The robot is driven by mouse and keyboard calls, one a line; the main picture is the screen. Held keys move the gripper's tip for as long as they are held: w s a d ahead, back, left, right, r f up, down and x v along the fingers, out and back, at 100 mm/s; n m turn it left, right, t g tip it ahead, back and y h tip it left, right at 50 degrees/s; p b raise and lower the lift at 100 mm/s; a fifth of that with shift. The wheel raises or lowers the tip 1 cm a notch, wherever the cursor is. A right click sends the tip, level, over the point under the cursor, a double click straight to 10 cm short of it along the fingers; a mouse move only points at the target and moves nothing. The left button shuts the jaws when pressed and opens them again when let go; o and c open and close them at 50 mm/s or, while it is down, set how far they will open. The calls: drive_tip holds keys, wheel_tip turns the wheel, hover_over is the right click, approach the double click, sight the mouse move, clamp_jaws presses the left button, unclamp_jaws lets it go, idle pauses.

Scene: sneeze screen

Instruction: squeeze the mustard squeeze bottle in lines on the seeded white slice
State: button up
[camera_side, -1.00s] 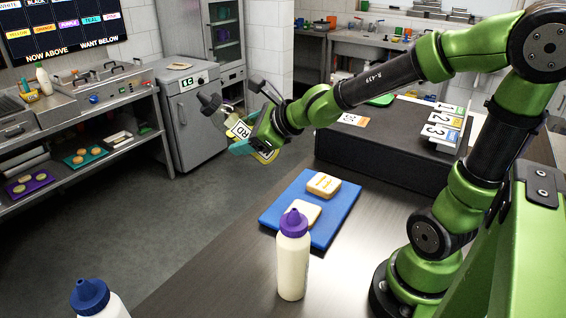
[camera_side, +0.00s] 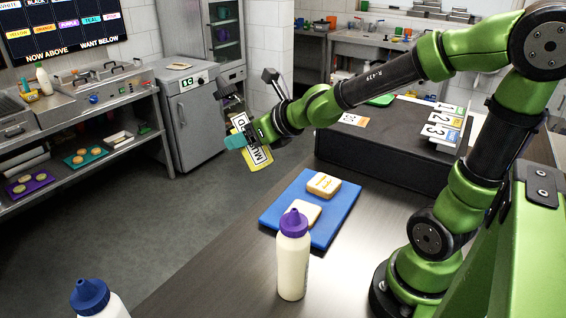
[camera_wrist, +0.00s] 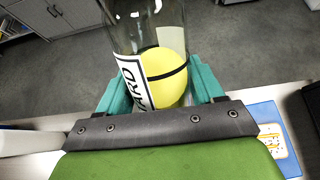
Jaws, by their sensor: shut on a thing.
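My gripper (camera_side: 238,142) is shut on the mustard bottle (camera_side: 256,154), a clear bottle with yellow contents and a white MUSTARD label. It holds the bottle tilted, in the air left of the blue board. In the wrist view the bottle (camera_wrist: 134,82) sits between the teal fingers, with its top end cut off by the frame. Two bread slices lie on the board. The farther slice (camera_side: 323,184) has yellow lines on it; the nearer slice (camera_side: 304,212) looks pale and plain, partly hidden by a purple-capped bottle.
The blue board (camera_side: 342,213) lies on the dark counter. The purple-capped bottle (camera_side: 293,258) stands at its near edge, and a blue-capped bottle (camera_side: 98,300) stands at the lower left. A black box (camera_side: 392,155) with number cards is behind the board. Open floor lies left.

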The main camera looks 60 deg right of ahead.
drive_tip(key=shift+w+a+f+n+t+y, duration=0.3)
drive_tip(key=shift+w+f+n+t+y, duration=0.3)
drive_tip(key=shift+n+y, duration=0.4)
drive_tip(key=shift+w+a+f+n+t+y, duration=0.15)
drive_tip(key=shift+w+n+y, duration=0.1)
drive_tip(key=shift+n+y, duration=0.25)
drive_tip(key=shift+w+a+f+n+t+y, duration=0.15)
drive_tip(key=shift+w+n+y, duration=0.15)
drive_tip(key=shift+y, duration=0.4)
drive_tip(key=shift+n+y, duration=0.4)
drive_tip(key=shift+y, duration=0.2)
drive_tip(key=shift+s+d+r+n+t+y, duration=0.15)
drive_tip(key=shift+n+t+y, duration=0.4)
drive_tip(key=shift+y, duration=0.55)
drive_tip(key=shift+s+d+r+n+t+y, duration=0.3)
drive_tip(key=shift+d+r+n+y, duration=0.2)
drive_tip(key=shift+y, duration=0.4)
